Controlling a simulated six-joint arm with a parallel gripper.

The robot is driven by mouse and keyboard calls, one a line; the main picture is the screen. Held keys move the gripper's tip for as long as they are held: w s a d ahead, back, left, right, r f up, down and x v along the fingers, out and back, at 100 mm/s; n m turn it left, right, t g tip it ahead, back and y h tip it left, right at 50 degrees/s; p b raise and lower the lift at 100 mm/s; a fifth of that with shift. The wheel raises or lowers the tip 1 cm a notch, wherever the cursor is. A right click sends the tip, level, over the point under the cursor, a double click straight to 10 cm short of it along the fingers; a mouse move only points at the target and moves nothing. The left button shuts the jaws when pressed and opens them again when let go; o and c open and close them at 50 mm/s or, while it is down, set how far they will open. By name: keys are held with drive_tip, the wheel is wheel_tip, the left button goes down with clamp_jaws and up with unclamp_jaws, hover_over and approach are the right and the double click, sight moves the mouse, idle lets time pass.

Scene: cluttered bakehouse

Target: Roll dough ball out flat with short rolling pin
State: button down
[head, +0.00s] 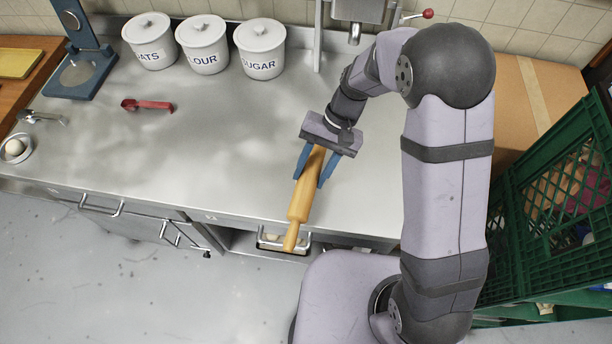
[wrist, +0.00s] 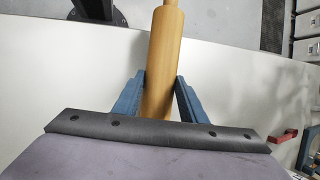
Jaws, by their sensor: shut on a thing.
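The short rolling pin (head: 304,197) is wooden and orange-yellow. My gripper (head: 311,178) is shut on it, with one blue finger on each side of its barrel. In the head view the pin points towards the front edge of the steel counter, and its handle end reaches past that edge. In the wrist view the pin (wrist: 165,58) stands upright in the picture between the two blue fingers (wrist: 158,98).
Lidded canisters marked oats (head: 150,45), flour (head: 204,48) and sugar (head: 261,52) stand at the back. A red-handled tool (head: 148,105) lies left of centre. A blue stand (head: 80,65) is at the far left. Green crates (head: 555,190) are at the right. The counter's middle is clear.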

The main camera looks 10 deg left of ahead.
drive_tip(key=shift+a+r+m+h+p, duration=0.15)
drive_tip(key=shift+a+h+p, duration=0.3)
drive_tip(key=shift+h+p, duration=0.8)
drive_tip(key=shift+a+r+m+h+p, duration=0.1)
drive_tip(key=shift+a+m+h+p, duration=0.3)
drive_tip(key=shift+p, duration=1.3)
drive_tip(key=shift+w+a+f+h, duration=0.1)
drive_tip(key=shift+a+f+h, duration=0.3)
drive_tip(key=shift+h, duration=0.65)
drive_tip(key=shift+a+f+g+h, duration=0.1)
drive_tip(key=shift+a+g+h, duration=0.1)
drive_tip(key=shift+g+h, duration=0.3)
drive_tip(key=shift+m+h, duration=0.25)
drive_tip(key=shift+h, duration=0.15)
